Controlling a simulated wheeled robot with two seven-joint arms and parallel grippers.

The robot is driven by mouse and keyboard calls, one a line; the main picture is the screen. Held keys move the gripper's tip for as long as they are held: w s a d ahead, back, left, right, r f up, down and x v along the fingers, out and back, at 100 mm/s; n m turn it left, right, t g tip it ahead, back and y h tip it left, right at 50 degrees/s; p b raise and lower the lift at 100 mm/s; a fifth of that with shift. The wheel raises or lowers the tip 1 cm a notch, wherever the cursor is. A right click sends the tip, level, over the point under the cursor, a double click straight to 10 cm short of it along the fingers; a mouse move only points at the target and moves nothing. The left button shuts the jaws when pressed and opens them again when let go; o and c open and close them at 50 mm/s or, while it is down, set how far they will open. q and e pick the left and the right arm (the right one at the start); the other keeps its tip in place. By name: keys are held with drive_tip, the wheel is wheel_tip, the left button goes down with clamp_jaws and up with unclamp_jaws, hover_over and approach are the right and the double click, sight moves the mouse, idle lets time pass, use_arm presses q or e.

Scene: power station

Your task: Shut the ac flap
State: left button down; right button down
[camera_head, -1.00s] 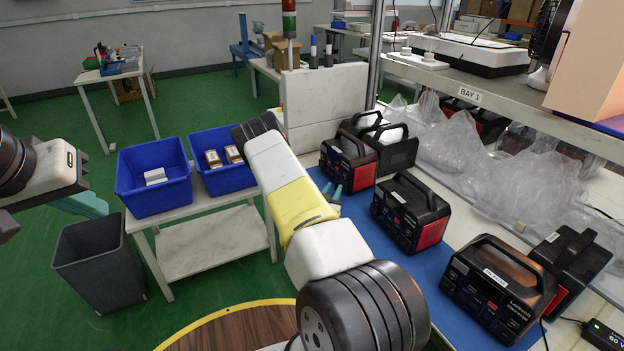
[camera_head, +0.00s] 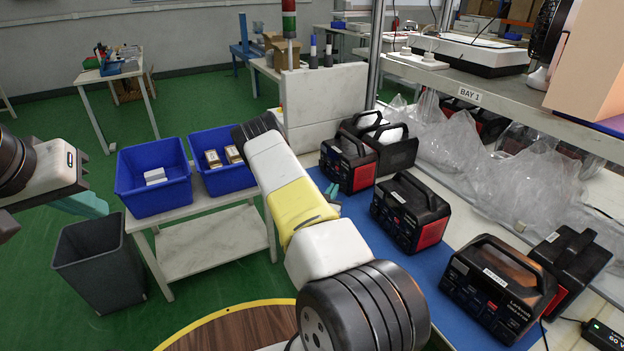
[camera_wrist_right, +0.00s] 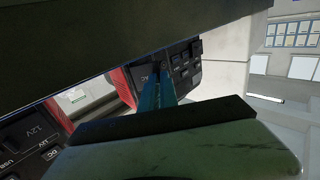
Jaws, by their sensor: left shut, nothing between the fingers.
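A black power station with red sides (camera_head: 349,163) stands at the far end of the blue mat. In the right wrist view its dark front panel (camera_wrist_right: 183,64) is close to my right fingertips, with an AC marking beside them. The ac flap cannot be made out; fingers and a dark edge cover part of the panel. My right gripper (camera_head: 333,191) is low in front of this station. Its teal fingers (camera_wrist_right: 156,88) look close together; any gap or contact is unclear. My left gripper (camera_head: 85,204) is shut and empty at the left, away from the bench.
More power stations stand nearer on the mat (camera_head: 352,250), one at the middle (camera_head: 410,213) and one at front right (camera_head: 497,288). Clear plastic bags (camera_head: 455,150) lie under the shelf (camera_head: 480,97). Blue bins (camera_head: 153,178) stand on a side table. The mat's near left part is bare.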

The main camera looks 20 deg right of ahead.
sight(341, 180)
drive_tip(key=shift+w+h, duration=0.1)
drive_tip(key=shift+h, duration=0.2)
idle(0.6)
drive_tip(key=m+g+h, duration=0.1)
drive_tip(key=w+m+g+h, duration=0.1)
drive_tip(key=m+g, duration=0.1)
drive_tip(key=g, duration=0.1)
drive_tip(key=shift+w+d+h, duration=0.1)
drive_tip(key=shift+w+h, duration=0.2)
drive_tip(key=shift+h, duration=0.1)
drive_tip(key=shift+w+d+m+g+h, duration=0.2)
drive_tip(key=shift+w+m+g+h, duration=0.15)
drive_tip(key=shift+m+g, duration=0.7)
drive_tip(key=shift+w+d+m+g+h, duration=0.25)
drive_tip(key=shift+m+g+h, duration=0.35)
drive_tip(key=shift+g, duration=0.8)
drive_tip(key=shift+w+d+m+g+h, duration=0.2)
drive_tip(key=shift+w+m+g+h, duration=0.1)
drive_tip(key=shift+m+g, duration=0.8)
drive_tip(key=c, duration=1.6)
unclamp_jaws()
drive_tip(key=a, duration=0.7)
drive_tip(key=shift+s+a, duration=0.35)
drive_tip(key=shift+s, duration=0.05)
